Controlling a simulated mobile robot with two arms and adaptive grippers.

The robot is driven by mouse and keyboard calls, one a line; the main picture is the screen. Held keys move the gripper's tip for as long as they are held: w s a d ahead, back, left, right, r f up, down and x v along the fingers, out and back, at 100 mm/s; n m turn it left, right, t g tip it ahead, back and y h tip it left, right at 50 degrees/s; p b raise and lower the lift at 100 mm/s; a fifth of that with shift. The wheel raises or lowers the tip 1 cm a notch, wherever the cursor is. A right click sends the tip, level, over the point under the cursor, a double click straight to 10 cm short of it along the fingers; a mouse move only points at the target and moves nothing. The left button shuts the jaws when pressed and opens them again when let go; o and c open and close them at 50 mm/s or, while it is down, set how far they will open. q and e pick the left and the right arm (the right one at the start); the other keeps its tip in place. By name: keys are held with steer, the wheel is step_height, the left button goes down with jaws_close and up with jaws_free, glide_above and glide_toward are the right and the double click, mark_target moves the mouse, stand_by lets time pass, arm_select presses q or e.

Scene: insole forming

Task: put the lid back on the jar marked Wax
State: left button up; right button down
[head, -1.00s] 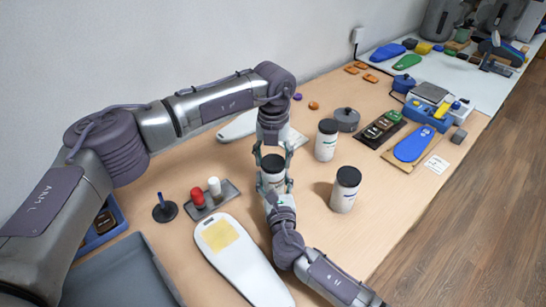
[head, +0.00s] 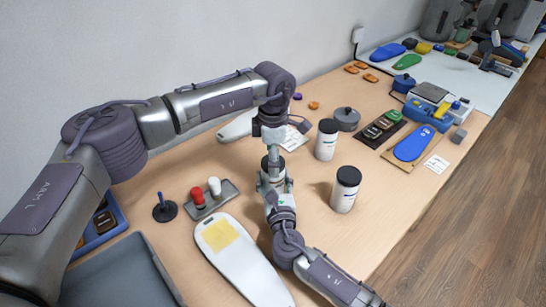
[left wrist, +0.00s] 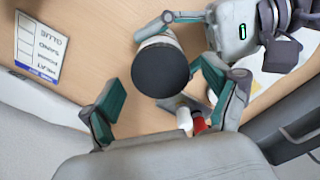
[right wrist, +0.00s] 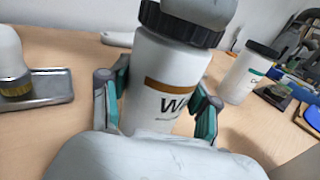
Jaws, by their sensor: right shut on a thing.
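The white jar (right wrist: 160,85) with a brown band and lettering starting with W stands upright on the table. My right gripper (right wrist: 157,100) is shut around its body from the front; it shows in the head view (head: 274,185). A black ribbed lid (right wrist: 180,24) sits on the jar's mouth; I cannot tell how tightly. In the left wrist view the lid's flat top (left wrist: 160,70) shows from above. My left gripper (left wrist: 158,88) is over the lid, open, its fingers on either side with a gap. In the head view my left gripper (head: 272,152) largely hides the lid.
Two other black-lidded jars stand to the right, a far one (head: 326,140) and a near one (head: 345,190). A tray (head: 222,198) with red and white items, a blue-black stamp (head: 165,208) and a white insole shape (head: 240,265) lie to the left and front.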

arm_select(q)
step_height(320, 180, up, 12)
stand_by(0.7)
arm_select(e)
steer(key=shift+c, duration=0.9)
jaws_free()
steer(key=v, duration=1.2)
arm_select(q)
steer(key=shift+f, duration=0.1)
